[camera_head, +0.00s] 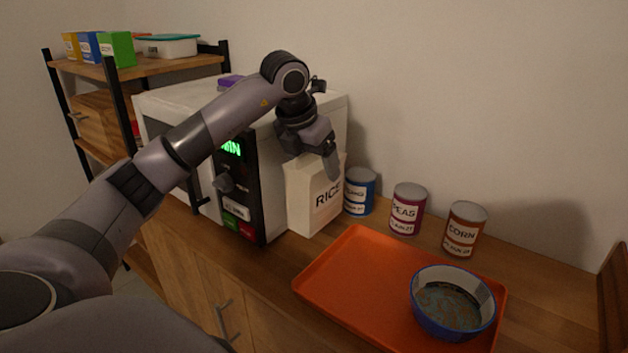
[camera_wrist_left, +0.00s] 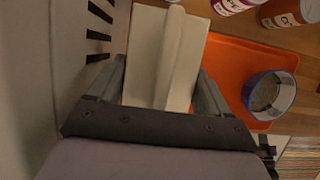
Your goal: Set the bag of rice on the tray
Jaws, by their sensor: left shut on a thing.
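The white bag of rice (camera_head: 316,199) stands upright on the wooden counter, between the microwave and the blue can. My left gripper (camera_head: 331,165) reaches down over its top and is shut on it. In the left wrist view, the bag of rice (camera_wrist_left: 166,58) lies between the two fingers of my left gripper (camera_wrist_left: 160,92). The orange tray (camera_head: 340,262) lies on the counter to the right of the bag and nearer the front. Its edge also shows beside the bag in the left wrist view (camera_wrist_left: 225,62). My right gripper is not in view.
A blue bowl (camera_head: 453,328) with a murky content sits on the tray's right part. The tray's left part is bare. Blue (camera_head: 359,192), peas (camera_head: 407,210) and corn (camera_head: 464,230) cans stand behind the tray. The white microwave (camera_head: 255,185) stands close left of the bag.

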